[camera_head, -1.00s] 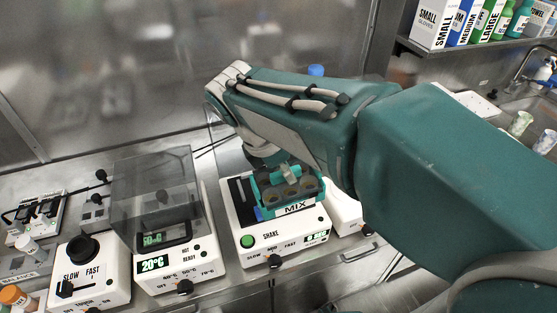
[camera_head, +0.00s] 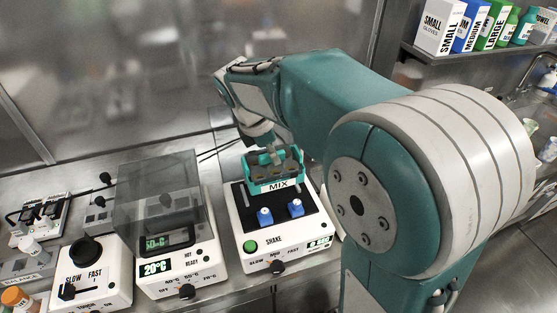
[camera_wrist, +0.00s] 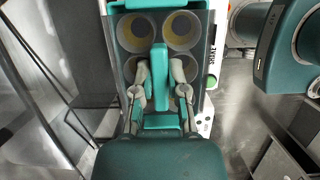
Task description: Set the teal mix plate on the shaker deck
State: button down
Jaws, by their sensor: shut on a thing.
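The teal mix plate (camera_head: 277,186) has a white MIX label on its front and round wells that show in the wrist view (camera_wrist: 187,29). My gripper (camera_wrist: 160,84) is shut on the plate's upright teal handle. In the head view my gripper (camera_head: 272,150) is at the plate, partly hidden by my wrist. The plate is over the back part of the black shaker deck (camera_head: 244,213). I cannot tell whether it touches the deck.
The white shaker (camera_head: 292,254) has a green button and a knob in front. A heater with a clear lid (camera_head: 165,185) stands close on its left. Glove boxes (camera_head: 440,27) sit on the upper right shelf.

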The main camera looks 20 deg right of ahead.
aim_at(256, 158)
jog(key=shift+w+d+f, duration=0.1)
jog(key=shift+w+f, duration=0.2)
jog(key=shift+w, duration=0.25)
jog(key=shift+w+d+f, duration=0.1)
jog(key=shift+w+f, duration=0.2)
jog(key=shift+w, duration=0.25)
jog(key=shift+f, duration=0.15)
jog(key=shift+f, duration=2.75)
jog(key=shift+s+f, duration=0.1)
jog(key=shift+f, duration=1)
jog(key=c, duration=0.6)
grip_release()
jog(key=v, duration=1.2)
